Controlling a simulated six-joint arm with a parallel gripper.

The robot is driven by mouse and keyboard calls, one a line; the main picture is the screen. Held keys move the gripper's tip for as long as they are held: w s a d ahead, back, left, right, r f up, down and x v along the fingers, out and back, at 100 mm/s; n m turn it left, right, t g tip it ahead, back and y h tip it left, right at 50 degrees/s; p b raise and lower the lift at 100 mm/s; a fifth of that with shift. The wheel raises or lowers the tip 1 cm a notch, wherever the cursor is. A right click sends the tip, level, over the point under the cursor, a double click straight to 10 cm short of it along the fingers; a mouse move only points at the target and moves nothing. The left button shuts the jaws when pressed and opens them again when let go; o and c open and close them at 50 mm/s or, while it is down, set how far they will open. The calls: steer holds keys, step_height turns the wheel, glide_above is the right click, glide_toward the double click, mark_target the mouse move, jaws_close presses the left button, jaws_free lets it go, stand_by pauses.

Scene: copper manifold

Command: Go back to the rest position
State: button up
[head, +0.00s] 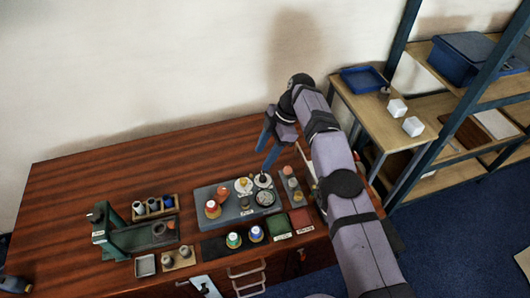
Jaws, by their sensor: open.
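My gripper (263,160) shows in the head view with two blue fingers spread apart, pointing down and left. It is open, and I see nothing between the fingers. It hangs near the back edge of a grey tray (224,223), close to the round white-topped pieces (263,181) there. From this one view I cannot tell how high it is above them. My arm reaches in from the lower right and covers the right end of the wooden bench (80,188).
Green (279,227) and red (301,220) pads lie in front. A green press (105,232) stands left. Shelving (396,130) stands right. The bench's back left is clear.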

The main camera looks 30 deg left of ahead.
steer(key=w+d+r+m+t, duration=0.1)
steer(key=d+r+m, duration=0.2)
steer(key=d+m, duration=0.35)
steer(key=w+d+r+m+t+h, duration=0.1)
steer(key=d+r+m, duration=0.15)
steer(key=d, duration=0.75)
steer(key=w+d+r+m, duration=0.1)
steer(key=d+r+m, duration=0.1)
steer(key=d+m, duration=0.5)
steer(key=s+d+f+m+t+h, duration=0.1)
steer(key=s+d+f+m+h, duration=0.1)
steer(key=s+d+m, duration=0.9)
steer(key=s+d, duration=0.9)
steer(key=s, duration=0.2)
steer(key=shift+f, duration=0.25)
steer(key=shift+s+a, duration=0.1)
steer(key=shift+c, duration=0.5)
